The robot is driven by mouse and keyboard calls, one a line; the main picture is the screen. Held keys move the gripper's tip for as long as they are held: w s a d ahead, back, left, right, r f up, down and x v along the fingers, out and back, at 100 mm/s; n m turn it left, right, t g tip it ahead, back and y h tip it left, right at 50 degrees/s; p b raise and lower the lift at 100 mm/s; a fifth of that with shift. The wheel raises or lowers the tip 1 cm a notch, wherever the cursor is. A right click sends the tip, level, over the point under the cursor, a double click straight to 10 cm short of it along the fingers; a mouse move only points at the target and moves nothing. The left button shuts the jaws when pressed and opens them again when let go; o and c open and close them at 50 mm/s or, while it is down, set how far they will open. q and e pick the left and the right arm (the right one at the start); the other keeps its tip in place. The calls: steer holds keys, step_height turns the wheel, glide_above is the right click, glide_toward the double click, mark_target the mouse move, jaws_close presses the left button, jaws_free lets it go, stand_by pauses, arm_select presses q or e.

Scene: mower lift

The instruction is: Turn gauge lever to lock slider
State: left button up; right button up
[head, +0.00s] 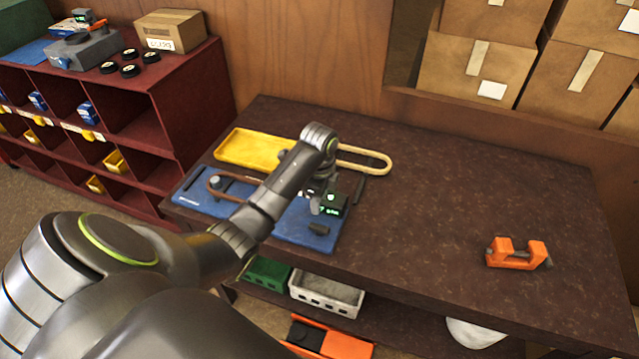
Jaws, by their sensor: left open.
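A blue board (190,198) lies on the dark workbench, with a brown looped part (218,184) on its left half and a small dark block (319,229) near its right front corner. My left gripper (316,206) points down over the board's right part. It is open, and its fingers are small and partly hidden by its wrist. I cannot tell whether they touch anything. My left arm hides the board's middle. I cannot tell for sure which part is the gauge lever or the slider. My right gripper is not in view.
A yellow tray (240,148) with a pale loop (374,152) beside it lies behind the board. An orange clamp-like part (516,254) sits at the bench's right. A red shelf (190,75) stands left, holding a grey device (82,48). The bench's middle right is clear.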

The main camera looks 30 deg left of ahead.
arm_select(q)
step_height(320, 180, up, 6)
steer(key=p, duration=0.1)
steer(key=shift+r, duration=0.2)
stand_by(0.4)
